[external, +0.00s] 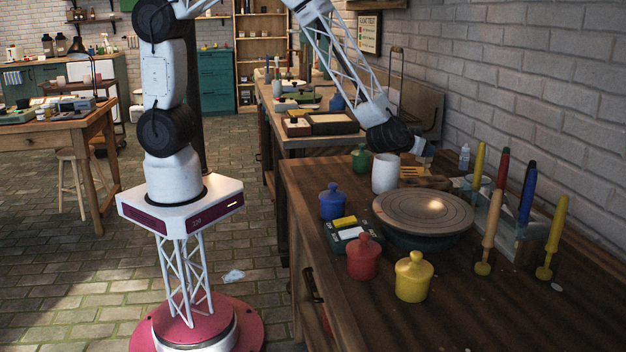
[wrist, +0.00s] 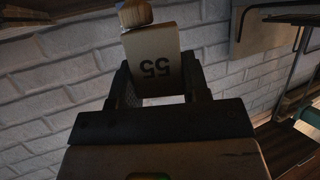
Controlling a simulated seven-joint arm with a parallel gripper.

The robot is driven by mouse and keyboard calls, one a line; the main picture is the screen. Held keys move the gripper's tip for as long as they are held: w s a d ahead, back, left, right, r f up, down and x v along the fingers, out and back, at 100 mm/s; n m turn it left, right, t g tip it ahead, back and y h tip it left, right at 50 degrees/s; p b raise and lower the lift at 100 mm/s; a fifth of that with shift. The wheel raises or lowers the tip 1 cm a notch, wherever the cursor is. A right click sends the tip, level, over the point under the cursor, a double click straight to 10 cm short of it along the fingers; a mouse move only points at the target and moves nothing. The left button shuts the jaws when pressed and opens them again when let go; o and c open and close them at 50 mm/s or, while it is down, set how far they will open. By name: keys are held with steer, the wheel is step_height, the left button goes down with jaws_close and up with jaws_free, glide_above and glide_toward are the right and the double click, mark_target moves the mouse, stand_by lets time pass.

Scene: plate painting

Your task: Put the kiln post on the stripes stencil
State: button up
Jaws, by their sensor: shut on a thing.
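My gripper (wrist: 158,85) is shut on a pale flat-sided piece marked 55 (wrist: 155,62), seen in the wrist view with its number upside down. A rounded wooden-looking end shows at its top. I cannot tell for certain that this is the kiln post. In the external view my gripper (external: 423,148) is raised above the back of the right-hand table, and the held piece is not clear there. A small flat yellowish piece (external: 412,171) lies behind the turntable, partly hidden. It may be a stencil, but its pattern is too small to tell.
Upright brushes (external: 491,217) stand right, near the brick wall. The front right tabletop is mostly clear.

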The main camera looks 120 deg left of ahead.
steer(key=o, duration=1)
steer(key=shift+r, duration=0.15)
steer(key=v, duration=1.2)
